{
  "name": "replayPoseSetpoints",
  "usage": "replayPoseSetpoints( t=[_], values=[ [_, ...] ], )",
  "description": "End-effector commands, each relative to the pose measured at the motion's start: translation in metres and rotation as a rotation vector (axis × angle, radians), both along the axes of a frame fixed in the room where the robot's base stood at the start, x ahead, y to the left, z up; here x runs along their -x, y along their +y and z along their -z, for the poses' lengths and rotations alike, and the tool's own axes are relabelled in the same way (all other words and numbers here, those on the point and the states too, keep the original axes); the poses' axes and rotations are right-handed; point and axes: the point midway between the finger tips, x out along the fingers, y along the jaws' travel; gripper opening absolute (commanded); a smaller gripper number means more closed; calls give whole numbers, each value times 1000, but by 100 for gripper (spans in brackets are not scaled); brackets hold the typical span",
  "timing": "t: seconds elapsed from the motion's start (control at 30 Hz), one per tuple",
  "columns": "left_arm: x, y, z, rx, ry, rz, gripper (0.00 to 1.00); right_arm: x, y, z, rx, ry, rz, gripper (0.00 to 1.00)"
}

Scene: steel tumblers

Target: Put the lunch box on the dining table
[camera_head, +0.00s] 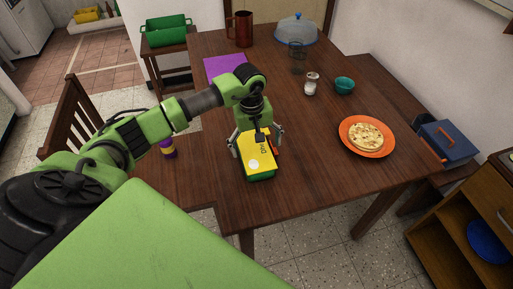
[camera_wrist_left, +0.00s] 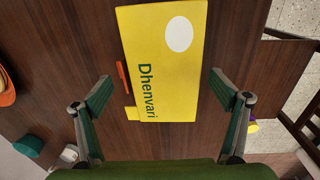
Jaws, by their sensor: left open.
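The lunch box, a box with a yellow lid, green lower part and orange latch (camera_head: 264,163), sits on the dining table (camera_head: 310,190) near its front edge. In the left wrist view its yellow lid (camera_wrist_left: 165,60) shows a white oval and the word "Dhenvari". My left gripper (camera_head: 257,146) is open just above the box, with one finger toward each side. In the left wrist view the open fingers (camera_wrist_left: 160,92) flank the lid, with gaps on both sides. My right gripper is not in view.
An orange plate with a pie (camera_head: 366,136), white shaker (camera_head: 311,84), teal bowl (camera_head: 344,86), glass (camera_head: 297,57), red mug (camera_head: 240,28), domed dish (camera_head: 296,30) and purple mat (camera_head: 225,68) are on the table. A blue box (camera_head: 446,142) is at right. Bare tabletop surrounds the lunch box.

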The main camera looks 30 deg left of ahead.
Motion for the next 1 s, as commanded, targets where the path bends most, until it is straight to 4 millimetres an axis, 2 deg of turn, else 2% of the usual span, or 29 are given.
replayPoseSetpoints(
  t=[0.3,0.5,0.7,1.0],
  values=[
    [2,4,-66,-2,-6,1,90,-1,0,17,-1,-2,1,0],
    [5,5,-97,-1,-2,0,90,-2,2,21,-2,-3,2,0],
    [6,5,-108,-1,1,0,90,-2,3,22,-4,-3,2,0],
    [6,5,-109,0,1,-1,90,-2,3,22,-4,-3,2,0]
  ],
)
